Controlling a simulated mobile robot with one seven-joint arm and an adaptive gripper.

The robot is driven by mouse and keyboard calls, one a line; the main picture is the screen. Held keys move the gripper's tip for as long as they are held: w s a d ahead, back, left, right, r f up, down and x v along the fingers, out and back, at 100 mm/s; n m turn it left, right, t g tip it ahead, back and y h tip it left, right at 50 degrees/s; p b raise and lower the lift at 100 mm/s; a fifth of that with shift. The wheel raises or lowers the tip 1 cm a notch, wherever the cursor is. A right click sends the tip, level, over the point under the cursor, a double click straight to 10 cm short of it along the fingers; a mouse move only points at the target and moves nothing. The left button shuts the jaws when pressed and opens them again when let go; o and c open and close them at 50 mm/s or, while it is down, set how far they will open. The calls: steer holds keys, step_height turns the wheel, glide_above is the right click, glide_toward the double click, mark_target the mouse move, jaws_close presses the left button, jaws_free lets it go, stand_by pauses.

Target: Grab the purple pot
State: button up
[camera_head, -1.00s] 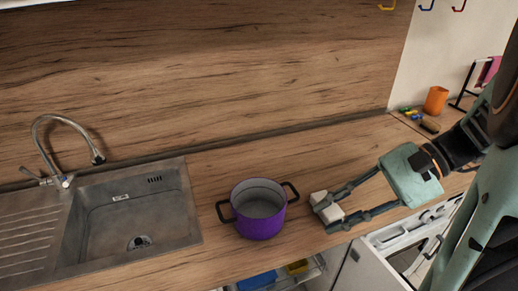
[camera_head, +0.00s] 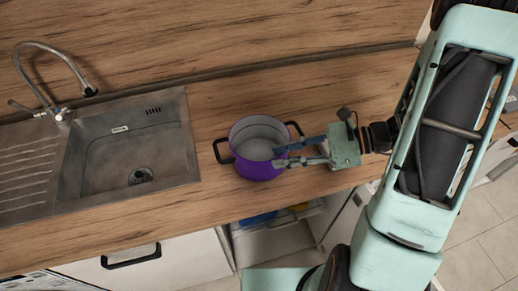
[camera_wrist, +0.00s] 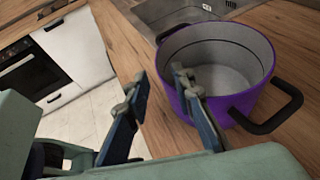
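The purple pot (camera_head: 252,168) stands upright on the wooden counter right of the sink. It has a grey inside and two black side handles, and looks empty. My gripper (camera_head: 276,156) reaches in from the right at the pot's near right rim. Its fingers are apart. In the wrist view the right finger of my gripper (camera_wrist: 158,82) overlaps the wall and rim of the pot (camera_wrist: 240,104), and the left finger is outside the pot. I cannot tell whether the right finger is inside the rim or touches the pot.
The sink (camera_head: 128,160) with its tap (camera_head: 60,60) lies left of the pot. The wooden splashback (camera_head: 210,35) rises behind. Below the counter's front edge, a compartment (camera_head: 275,240) stands open with blue and yellow items inside. The counter (camera_head: 335,95) is clear behind my gripper.

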steer(key=x, duration=0.5)
steer(key=shift+a+f+p, duration=0.15)
steer(key=shift+a+p, duration=0.15)
steer(key=shift+p, duration=0.05)
steer(key=shift+c, duration=0.7)
jaws_close()
